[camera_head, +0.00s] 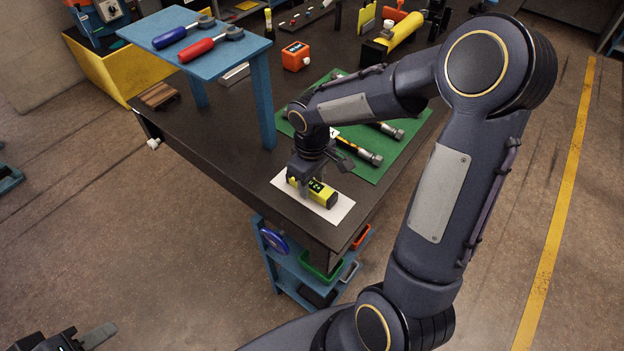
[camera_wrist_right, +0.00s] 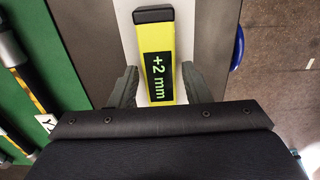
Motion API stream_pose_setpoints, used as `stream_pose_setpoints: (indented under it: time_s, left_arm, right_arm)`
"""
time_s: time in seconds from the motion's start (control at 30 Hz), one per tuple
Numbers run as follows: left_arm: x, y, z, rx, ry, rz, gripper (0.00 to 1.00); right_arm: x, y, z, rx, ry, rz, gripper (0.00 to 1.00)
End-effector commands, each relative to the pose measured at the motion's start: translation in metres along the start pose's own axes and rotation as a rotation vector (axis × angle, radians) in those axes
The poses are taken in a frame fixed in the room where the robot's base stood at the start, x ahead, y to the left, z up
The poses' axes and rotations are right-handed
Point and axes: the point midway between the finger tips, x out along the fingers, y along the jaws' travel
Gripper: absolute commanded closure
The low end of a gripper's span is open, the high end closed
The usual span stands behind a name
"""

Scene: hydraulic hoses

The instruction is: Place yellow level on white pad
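The yellow level (camera_head: 325,193) has black ends and a dark screen with green figures. It lies on the white pad (camera_head: 342,210) near the table's front corner. In the right wrist view the level (camera_wrist_right: 156,50) shows "+2 mm", and white pad (camera_wrist_right: 128,30) shows beside it. My right gripper (camera_head: 303,185) is down at the level's left part. Its fingers (camera_wrist_right: 160,88) stand open on either side of the level, with a visible gap on the left side. My left gripper (camera_head: 90,338) is only partly visible at the bottom left corner, away from the table.
A green mat (camera_head: 408,140) with hoses (camera_head: 358,152) lies behind the pad. A blue raised stand (camera_head: 165,22) holds a blue and a red screwdriver-like tool. An orange box (camera_head: 295,56) sits further back. A blue shelf with bins (camera_head: 290,265) is below the table edge.

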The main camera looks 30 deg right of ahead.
Motion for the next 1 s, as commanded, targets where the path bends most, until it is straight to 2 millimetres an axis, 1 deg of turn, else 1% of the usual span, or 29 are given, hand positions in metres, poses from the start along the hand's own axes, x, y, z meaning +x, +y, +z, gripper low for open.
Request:
stream_pose_setpoints:
  time_s: [0.03,0.07,0.3,0.4,0.47,0.57,0.8,0.9,1.0]
  left_arm:
    - [0.000,0.000,0.000,0.000,0.000,0.000,0.64]
    - [0.000,0.000,0.000,0.000,0.000,0.000,0.64]
    - [-0.001,0.000,0.000,0.000,0.000,0.000,0.64]
    - [-0.004,0.002,-0.002,0.000,0.000,0.000,0.64]
    - [-0.003,0.001,-0.002,0.000,0.000,0.000,0.64]
    - [-0.004,0.002,-0.002,0.000,0.000,0.000,0.64]
    - [-0.005,0.002,-0.003,0.000,0.000,0.000,0.64]
    - [-0.006,0.003,-0.003,0.000,0.000,0.000,0.64]
    - [-0.006,0.003,-0.003,0.000,0.000,0.000,0.64]
  right_arm:
    - [0.000,0.000,0.000,0.000,0.000,0.000,0.50]
    - [0.000,0.000,0.000,0.000,0.000,0.000,0.48]
    - [-0.001,0.000,0.000,0.000,0.000,0.000,0.48]
    - [-0.006,0.000,0.000,0.000,0.000,0.000,0.48]
    - [-0.011,0.001,-0.001,0.001,0.003,0.002,0.48]
    - [-0.028,0.001,-0.001,0.002,0.005,0.003,0.48]
    - [-0.081,0.000,-0.001,0.000,0.005,0.002,0.48]
    - [-0.099,0.000,-0.001,0.000,0.004,0.002,0.48]
    - [-0.112,0.000,-0.001,0.000,0.003,0.002,0.48]
